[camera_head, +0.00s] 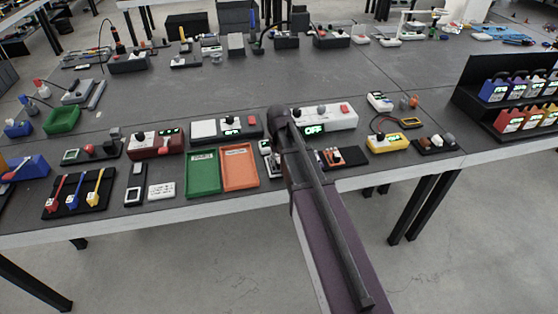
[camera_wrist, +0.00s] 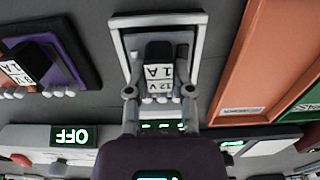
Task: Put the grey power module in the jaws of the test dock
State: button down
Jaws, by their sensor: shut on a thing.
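The grey power module (camera_wrist: 158,72), with a dark top and a white label reading 12 V 1 A, is in the middle of the wrist view. My gripper (camera_wrist: 158,92) is shut on it, one finger on each side. Behind the module is a white-rimmed grey holder (camera_wrist: 116,45); I cannot tell whether the module touches it. A white unit with a green OFF display (camera_wrist: 70,135) lies at the lower left of the wrist view, and also shows in the head view (camera_head: 343,116). It looks like the test dock; its jaws are not clear. My arm hides my gripper in the head view.
A dark module with a label (camera_wrist: 28,66) lies on a purple-edged pad left of my gripper. An orange tray (camera_head: 240,167) and a green tray (camera_head: 202,174) lie left of my arm. Other instruments crowd the bench; bare bench (camera_head: 225,95) lies behind them.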

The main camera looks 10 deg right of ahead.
jog(key=shift+f+b, duration=0.3)
jog(key=shift+f, duration=0.05)
jog(key=shift+c, duration=2.1)
grip_release()
jog(key=shift+r, duration=0.2)
